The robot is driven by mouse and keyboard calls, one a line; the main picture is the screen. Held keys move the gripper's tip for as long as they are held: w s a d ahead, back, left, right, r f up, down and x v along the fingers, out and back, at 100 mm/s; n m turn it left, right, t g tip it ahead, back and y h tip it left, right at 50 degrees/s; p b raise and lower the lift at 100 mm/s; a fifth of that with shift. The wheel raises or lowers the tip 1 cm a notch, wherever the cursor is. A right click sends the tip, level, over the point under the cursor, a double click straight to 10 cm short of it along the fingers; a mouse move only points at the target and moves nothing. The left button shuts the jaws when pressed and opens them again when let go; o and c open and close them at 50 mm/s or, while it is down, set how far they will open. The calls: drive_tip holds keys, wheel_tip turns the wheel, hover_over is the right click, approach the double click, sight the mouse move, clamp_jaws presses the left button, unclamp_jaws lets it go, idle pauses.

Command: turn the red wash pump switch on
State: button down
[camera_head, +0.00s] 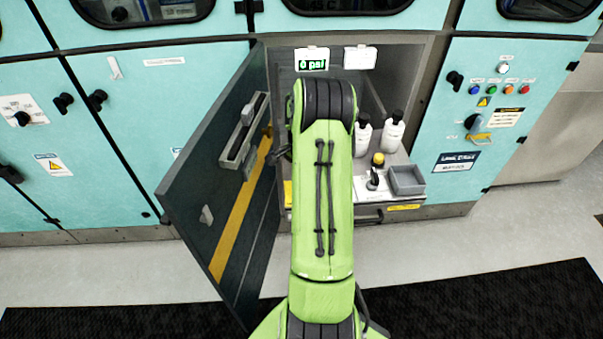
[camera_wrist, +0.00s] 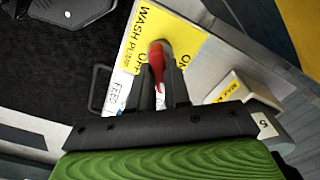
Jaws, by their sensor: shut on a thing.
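The red wash pump switch (camera_wrist: 157,58) shows in the wrist view, standing up from a yellow plate (camera_wrist: 185,38) marked WASH PUMP, OFF and ON. My gripper (camera_wrist: 161,80) is shut on the red switch, with one dark finger on each side of it. I cannot tell for sure whether the lever points to OFF or ON. In the head view my green arm reaches into the open cabinet and hides the gripper and the switch.
An open dark cabinet door (camera_head: 205,165) stands left of my arm. A white FEED label (camera_wrist: 118,92) adjoins the yellow plate.

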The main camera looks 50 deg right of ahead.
drive_tip(key=n+p, duration=0.1)
drive_tip(key=n, duration=0.4)
drive_tip(key=shift+n, duration=0.3)
drive_tip(key=n, duration=0.5)
drive_tip(key=shift+p, duration=0.4)
drive_tip(key=c, duration=1.1)
unclamp_jaws()
drive_tip(key=shift+r, duration=0.1)
wheel_tip(320, 180, up, 16)
drive_tip(key=p, duration=0.4)
drive_tip(key=shift+f, duration=0.25)
